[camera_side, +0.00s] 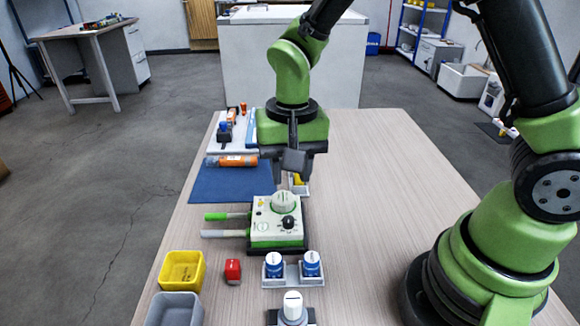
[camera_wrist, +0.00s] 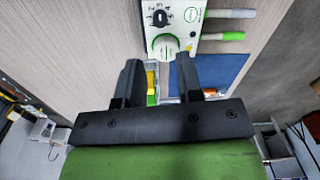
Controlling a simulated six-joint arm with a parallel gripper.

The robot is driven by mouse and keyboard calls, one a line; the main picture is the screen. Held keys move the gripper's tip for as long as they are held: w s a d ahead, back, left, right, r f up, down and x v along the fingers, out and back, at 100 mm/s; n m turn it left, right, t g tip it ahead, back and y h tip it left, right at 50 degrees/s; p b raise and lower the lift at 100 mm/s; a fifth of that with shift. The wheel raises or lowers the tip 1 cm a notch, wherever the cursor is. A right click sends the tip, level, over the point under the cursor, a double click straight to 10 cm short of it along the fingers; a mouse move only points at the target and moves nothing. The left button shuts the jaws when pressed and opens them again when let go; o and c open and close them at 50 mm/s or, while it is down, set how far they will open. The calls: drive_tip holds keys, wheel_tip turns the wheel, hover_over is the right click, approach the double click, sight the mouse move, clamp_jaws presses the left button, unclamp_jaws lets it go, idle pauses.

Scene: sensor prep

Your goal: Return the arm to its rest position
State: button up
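My gripper (camera_side: 293,162) hangs above the table, behind the white-and-green device with knobs (camera_side: 277,228) in the side view. In the wrist view, the two dark fingers of my gripper (camera_wrist: 159,68) stand apart with nothing between them. The same device (camera_wrist: 172,22) shows beyond the fingertips, apart from them. A small tray with yellow and green items (camera_wrist: 151,82) lies below the fingers, partly hidden.
A blue mat (camera_side: 232,184) and an orange cylinder (camera_side: 231,161) lie left of my gripper. Two blue-and-white jars (camera_side: 311,264), a red block (camera_side: 233,271), a yellow bin (camera_side: 182,270) and a grey bin (camera_side: 175,309) stand in front. The table's right (camera_side: 380,190) is clear.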

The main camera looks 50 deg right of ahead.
drive_tip(key=s+d+r+n+t+y, duration=0.1)
drive_tip(key=s+d+r+n+t, duration=0.2)
drive_tip(key=s+r+t, duration=0.4)
drive_tip(key=s+d+r, duration=0.1)
drive_tip(key=s+r, duration=0.6)
drive_tip(key=r, duration=0.2)
drive_tip(key=shift+s+r+y, duration=0.25)
drive_tip(key=shift+y, duration=0.15)
